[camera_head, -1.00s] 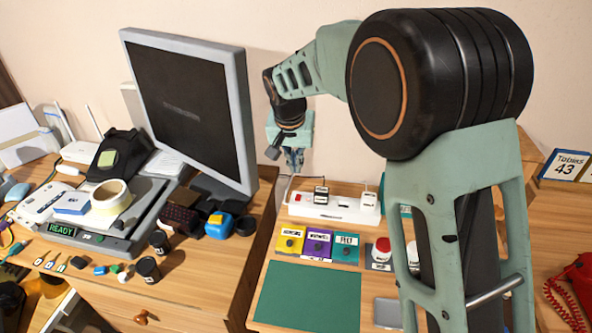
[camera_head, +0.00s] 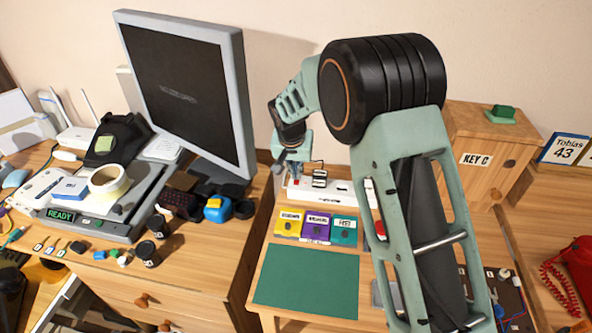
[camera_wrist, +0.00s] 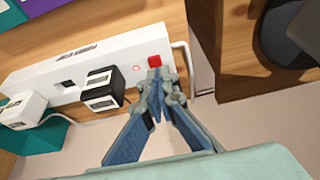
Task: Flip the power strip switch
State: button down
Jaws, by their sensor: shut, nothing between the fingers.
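The white power strip (camera_head: 328,192) lies near the wall at the back of the wooden desk. It also shows in the wrist view (camera_wrist: 42,76), where its red switch (camera_wrist: 154,60) sits at one end beside a small red ring mark. My gripper (camera_wrist: 154,75) is shut and empty, with its fingertips right at the red switch. I cannot tell whether they touch it. In the head view my gripper (camera_head: 291,178) hangs over the left end of the strip and mostly hides the switch.
A black plug (camera_wrist: 103,90) and a white plug (camera_wrist: 22,110) sit in the strip. Yellow, purple and teal labelled boxes (camera_head: 317,226) stand in front of it. The monitor (camera_head: 185,90) stands to the left. A green mat (camera_head: 308,280) lies clear at the front.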

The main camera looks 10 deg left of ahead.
jog(key=p, duration=0.1)
jog(key=g+p, duration=0.1)
jog(key=p, duration=0.1)
jog(key=shift+w+f+g, duration=0.2)
jog(key=shift+w+g, duration=0.1)
jog(key=shift+f+b, duration=0.25)
jog(key=shift+b, duration=0.05)
jog(key=shift+s, duration=0.2)
jog(key=shift+s+f+b, duration=0.1)
jog(key=shift+s+b, duration=0.2)
jog(key=shift+s, duration=0.5)
